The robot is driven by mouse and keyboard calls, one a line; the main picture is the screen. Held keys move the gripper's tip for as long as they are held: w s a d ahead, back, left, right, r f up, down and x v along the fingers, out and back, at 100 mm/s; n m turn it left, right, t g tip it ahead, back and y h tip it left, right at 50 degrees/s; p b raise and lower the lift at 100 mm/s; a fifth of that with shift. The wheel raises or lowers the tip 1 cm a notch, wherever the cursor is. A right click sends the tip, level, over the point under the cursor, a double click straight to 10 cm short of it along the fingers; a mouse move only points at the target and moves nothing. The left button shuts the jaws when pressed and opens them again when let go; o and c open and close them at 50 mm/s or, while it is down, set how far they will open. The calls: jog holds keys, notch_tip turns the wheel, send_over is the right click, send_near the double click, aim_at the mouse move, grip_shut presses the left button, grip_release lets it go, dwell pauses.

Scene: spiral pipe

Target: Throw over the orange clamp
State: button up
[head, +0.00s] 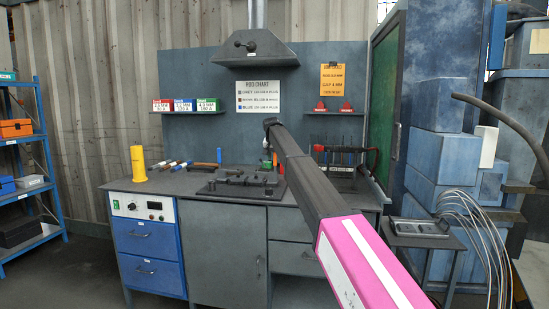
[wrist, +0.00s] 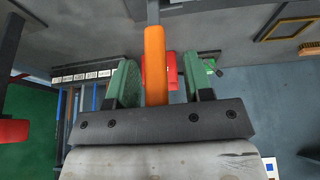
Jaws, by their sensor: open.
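The orange clamp handle (wrist: 155,65) stands upright in the wrist view, with a dark grey bar continuing above it. My gripper (wrist: 162,80) is open, with its green finger pads on either side of the handle. The handle is closer to the left finger, and a gap shows on its right. I cannot tell whether it touches the left pad. A red piece (wrist: 172,70) shows behind and beside the handle, between the fingers. In the head view my gripper (head: 270,160) is small over the bench fixture (head: 240,187), and my arm partly hides that area.
The grey workbench (head: 190,184) carries a yellow cylinder (head: 138,163) and several handled tools (head: 185,165) at left. A rod rack (head: 338,155) stands at the back right. A hood (head: 255,48) hangs above. Blue cabinets (head: 437,160) stand close on the right.

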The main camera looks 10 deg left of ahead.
jog(key=v, duration=1)
jog(key=shift+r, duration=0.3)
jog(key=shift+s, duration=0.2)
